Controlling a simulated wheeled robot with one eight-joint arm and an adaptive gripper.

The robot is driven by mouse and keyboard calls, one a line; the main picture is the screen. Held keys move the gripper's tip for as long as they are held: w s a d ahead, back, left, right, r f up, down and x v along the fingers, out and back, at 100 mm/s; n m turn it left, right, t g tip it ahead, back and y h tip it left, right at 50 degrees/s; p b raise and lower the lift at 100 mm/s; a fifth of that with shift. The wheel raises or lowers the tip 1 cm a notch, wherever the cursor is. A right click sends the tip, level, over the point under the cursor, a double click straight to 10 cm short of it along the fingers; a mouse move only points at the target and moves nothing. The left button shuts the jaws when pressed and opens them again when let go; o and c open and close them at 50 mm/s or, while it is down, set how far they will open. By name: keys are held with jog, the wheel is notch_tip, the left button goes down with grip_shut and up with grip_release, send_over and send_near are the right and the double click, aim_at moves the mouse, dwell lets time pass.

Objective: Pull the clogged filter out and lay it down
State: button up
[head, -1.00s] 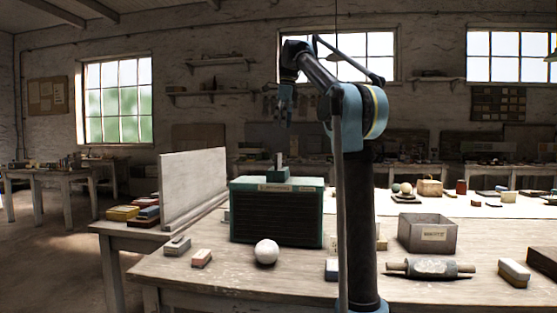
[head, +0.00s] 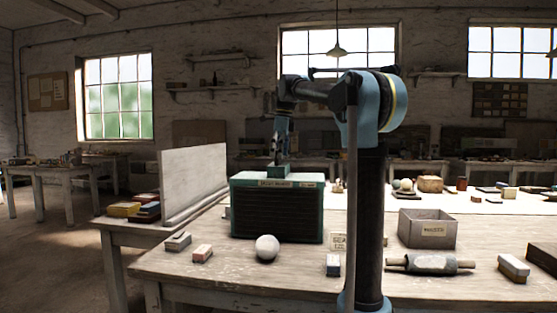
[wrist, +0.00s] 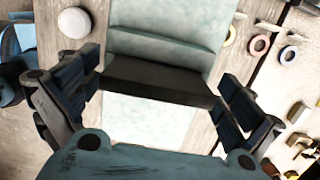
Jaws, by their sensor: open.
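The dark green box (head: 276,212) with a louvred front stands on the near table, with a label along its upper edge. My gripper (head: 281,160) points down right above this block. In the wrist view my gripper (wrist: 160,95) is open, one finger on each side of a dark bar (wrist: 158,80) with pale teal surfaces around it. I cannot tell whether the fingers touch it. The filter's lower part is hidden inside the box.
A white sphere (head: 267,248) sits in front of the box. A grey upright panel (head: 193,185) stands behind left. A labelled grey bin (head: 427,230) and a roller (head: 431,264) are at right. Small blocks (head: 202,253) lie near the front edge. Bare tabletop lies between them.

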jog(key=shift+f, duration=0.2)
jog(key=c, duration=1.1)
jog(key=shift+r, duration=3.5)
